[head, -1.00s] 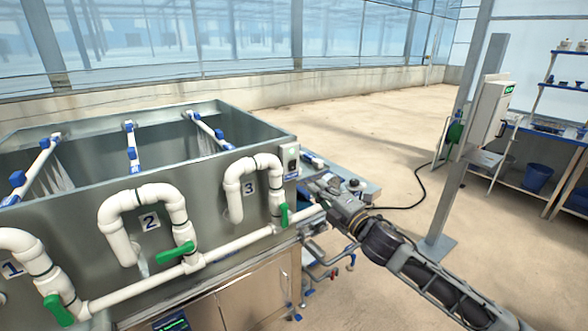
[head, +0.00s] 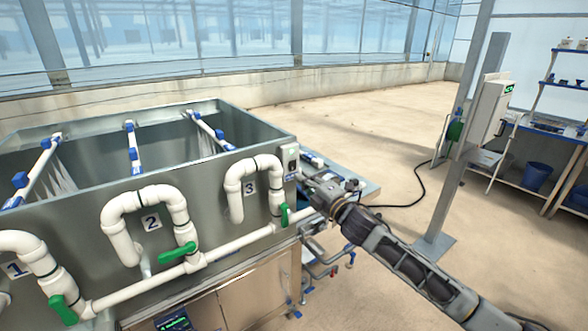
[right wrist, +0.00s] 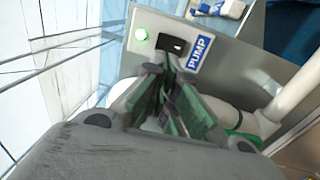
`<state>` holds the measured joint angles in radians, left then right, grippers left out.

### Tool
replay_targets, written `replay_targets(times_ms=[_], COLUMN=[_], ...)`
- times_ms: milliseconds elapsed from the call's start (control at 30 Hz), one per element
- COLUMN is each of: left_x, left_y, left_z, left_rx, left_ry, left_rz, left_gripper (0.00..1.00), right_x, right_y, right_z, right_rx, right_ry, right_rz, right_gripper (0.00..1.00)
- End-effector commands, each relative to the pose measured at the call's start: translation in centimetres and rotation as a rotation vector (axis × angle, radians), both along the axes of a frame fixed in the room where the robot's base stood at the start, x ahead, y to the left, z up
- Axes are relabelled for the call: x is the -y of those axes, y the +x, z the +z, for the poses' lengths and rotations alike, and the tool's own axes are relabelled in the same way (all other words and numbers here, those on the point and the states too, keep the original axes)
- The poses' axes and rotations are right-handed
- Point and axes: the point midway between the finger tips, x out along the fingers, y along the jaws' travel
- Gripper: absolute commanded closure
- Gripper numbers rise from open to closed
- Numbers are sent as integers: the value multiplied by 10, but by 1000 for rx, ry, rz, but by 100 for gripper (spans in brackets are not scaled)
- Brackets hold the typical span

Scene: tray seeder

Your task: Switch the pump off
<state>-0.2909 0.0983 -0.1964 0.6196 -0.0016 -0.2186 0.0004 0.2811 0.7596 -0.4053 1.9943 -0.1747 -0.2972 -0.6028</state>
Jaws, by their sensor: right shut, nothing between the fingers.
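The pump switch box (head: 290,160) is on the right end of the grey metal tank's front wall. My right gripper (head: 304,182) is shut and empty, beside the box in the head view. In the right wrist view its fingertips (right wrist: 168,66) are just below the rocker and partly cover its lower edge. I cannot tell whether they touch it. My left gripper is not in view.
White pipes with green valve handles (head: 178,252), numbered 1 to 3, run along the tank front (head: 215,225). Pipe 3 (head: 236,180) is close to my right gripper. A metal post (head: 455,190) stands on the right. The floor behind is open.

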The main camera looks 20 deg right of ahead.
Motion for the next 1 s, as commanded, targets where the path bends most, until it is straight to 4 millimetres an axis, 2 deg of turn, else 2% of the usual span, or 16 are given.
replay_targets(times_ms=[600, 1000], left_x=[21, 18], left_y=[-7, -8], left_z=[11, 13], left_rx=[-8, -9], left_ry=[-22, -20], left_rz=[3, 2], left_gripper=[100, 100], right_x=[-17, -20], right_y=[45, 54], right_z=[8, 8], right_rx=[2, 1], right_ry=[1, -1], right_rz=[0, 0], right_gripper=[100, 100])
